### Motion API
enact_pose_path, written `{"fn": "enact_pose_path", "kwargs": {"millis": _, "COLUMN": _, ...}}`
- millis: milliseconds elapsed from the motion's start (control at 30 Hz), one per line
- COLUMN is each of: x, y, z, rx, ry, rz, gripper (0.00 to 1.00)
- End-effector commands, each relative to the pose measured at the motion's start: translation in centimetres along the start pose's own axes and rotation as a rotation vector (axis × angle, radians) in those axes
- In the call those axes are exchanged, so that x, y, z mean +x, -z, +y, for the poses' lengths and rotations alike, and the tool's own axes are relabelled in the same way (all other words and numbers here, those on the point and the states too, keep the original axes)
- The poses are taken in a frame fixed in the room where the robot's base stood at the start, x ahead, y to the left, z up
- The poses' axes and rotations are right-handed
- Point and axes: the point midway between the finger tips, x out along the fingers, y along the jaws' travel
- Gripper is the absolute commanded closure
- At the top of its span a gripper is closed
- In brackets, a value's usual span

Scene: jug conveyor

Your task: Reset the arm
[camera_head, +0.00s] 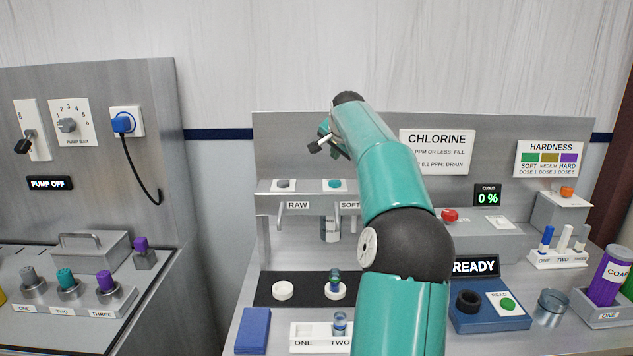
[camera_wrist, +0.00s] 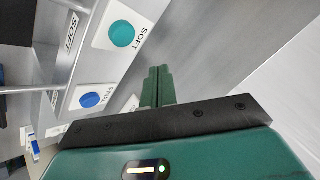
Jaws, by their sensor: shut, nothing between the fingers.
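My teal arm rises from the bottom of the head view and bends up and away toward the grey panel. My gripper (camera_head: 325,140) is in front of the panel, above the shelf with the RAW and SOFT labels, and is partly hidden behind my forearm. In the wrist view my gripper (camera_wrist: 160,82) has its green fingers together, with nothing between them. A teal button (camera_wrist: 122,33) labelled SOFT and a blue button (camera_wrist: 90,100) lie to the left of the fingers, apart from them.
Below are a black mat (camera_head: 308,290), a two-slot holder (camera_head: 307,332) and a blue block (camera_head: 254,328). A pump bench (camera_head: 150,290) is left.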

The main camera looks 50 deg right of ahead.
Motion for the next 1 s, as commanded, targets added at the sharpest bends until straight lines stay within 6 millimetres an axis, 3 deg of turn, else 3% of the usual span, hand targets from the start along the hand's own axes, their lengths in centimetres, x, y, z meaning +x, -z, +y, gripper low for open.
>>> {"fn": "enact_pose_path", "kwargs": {"millis": 300, "x": -0.1, "y": -0.2, "z": -0.2, "rx": -0.005, "ry": 0.0, "rz": -0.002, "gripper": 1.0}}
{"fn": "enact_pose_path", "kwargs": {"millis": 433, "x": -0.9, "y": -2.8, "z": -2.1, "rx": -0.066, "ry": 0.002, "rz": -0.019, "gripper": 1.0}}
{"fn": "enact_pose_path", "kwargs": {"millis": 567, "x": -3.0, "y": -9.1, "z": -5.5, "rx": -0.213, "ry": 0.003, "rz": -0.059, "gripper": 1.0}}
{"fn": "enact_pose_path", "kwargs": {"millis": 733, "x": -7.7, "y": -19.5, "z": -8.5, "rx": -0.455, "ry": 0.006, "rz": -0.117, "gripper": 1.0}}
{"fn": "enact_pose_path", "kwargs": {"millis": 867, "x": -11.9, "y": -27.1, "z": -8.5, "rx": -0.632, "ry": 0.017, "rz": -0.16, "gripper": 1.0}}
{"fn": "enact_pose_path", "kwargs": {"millis": 1000, "x": -16.3, "y": -34.1, "z": -6.5, "rx": -0.801, "ry": 0.04, "rz": -0.203, "gripper": 1.0}}
